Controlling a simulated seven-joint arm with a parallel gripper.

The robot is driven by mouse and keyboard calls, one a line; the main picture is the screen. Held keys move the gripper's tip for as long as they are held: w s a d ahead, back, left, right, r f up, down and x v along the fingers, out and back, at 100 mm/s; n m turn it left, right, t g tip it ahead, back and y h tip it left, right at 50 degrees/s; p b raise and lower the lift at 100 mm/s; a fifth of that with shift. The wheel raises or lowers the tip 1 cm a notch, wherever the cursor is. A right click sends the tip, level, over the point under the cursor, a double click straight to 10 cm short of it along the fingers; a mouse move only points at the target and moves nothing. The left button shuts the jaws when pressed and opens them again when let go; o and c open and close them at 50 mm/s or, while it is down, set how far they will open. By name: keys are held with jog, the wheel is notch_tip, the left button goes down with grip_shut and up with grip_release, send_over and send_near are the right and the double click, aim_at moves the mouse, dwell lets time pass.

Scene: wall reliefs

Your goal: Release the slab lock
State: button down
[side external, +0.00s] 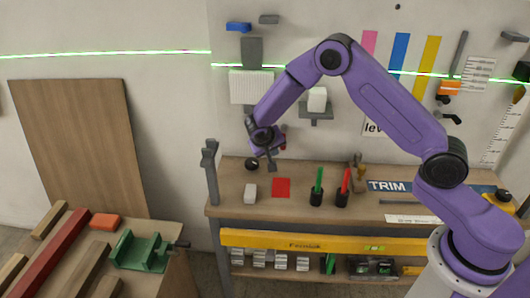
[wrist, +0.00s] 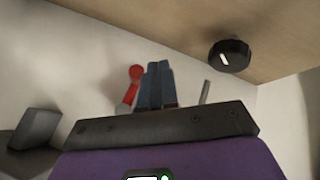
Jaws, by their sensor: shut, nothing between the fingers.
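No part is plainly marked as the slab lock. A black knob (side external: 251,163) with a white mark sits on the back of the bench top; it also shows at the upper right of the wrist view (wrist: 229,55). A red-ended lever (wrist: 131,88) shows beside my fingers in the wrist view, on the wall side; my gripper mostly hides it in the side view. A white ribbed slab (side external: 251,88) is on the wall above. My gripper (side external: 271,161) is shut and empty, near the wall just above the bench, right of the knob. I cannot tell whether it touches the lever.
The bench top (side external: 232,181) bears a white block (side external: 250,192), a red square (side external: 281,187) and two black cups (side external: 316,196) with green and red pens. A grey post (side external: 211,172) stands at its left edge. A small wall shelf (side external: 316,112) holds a white block.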

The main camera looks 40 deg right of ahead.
jog(key=shift+d, duration=0.35)
jog(key=shift+s, duration=0.1)
jog(key=shift+g+h, duration=0.3)
jog(key=shift+h, duration=0.2)
